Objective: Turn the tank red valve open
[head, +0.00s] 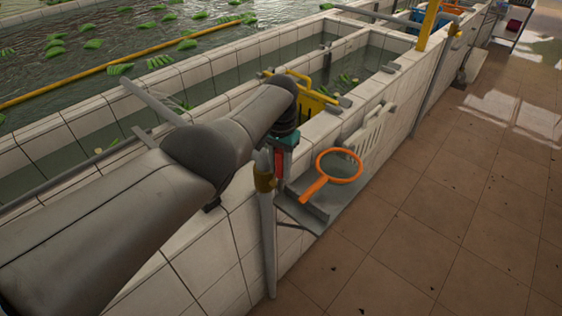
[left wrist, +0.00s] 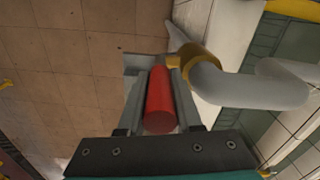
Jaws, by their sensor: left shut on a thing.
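The red valve handle (left wrist: 160,100) is a plain red cylinder in the left wrist view, lying lengthwise between the two fingers of my left gripper (left wrist: 159,76). The gripper is shut on it. The handle joins the brass valve body (left wrist: 204,60) on a bent grey pipe (left wrist: 250,90). In the head view my left gripper (head: 281,172) points down beside the tank wall, and a strip of the red handle shows at its fingers. The brass body also shows there (head: 264,172), above a grey pipe going down to the floor. My right gripper is out of view.
An orange hoop net (head: 338,151) lies on a grey shelf (head: 352,200) just right of the valve. A white basket (head: 371,136) hangs on the tiled tank wall. A yellow basket (head: 314,100) sits at the tank rim. The tiled floor (head: 440,220) is clear.

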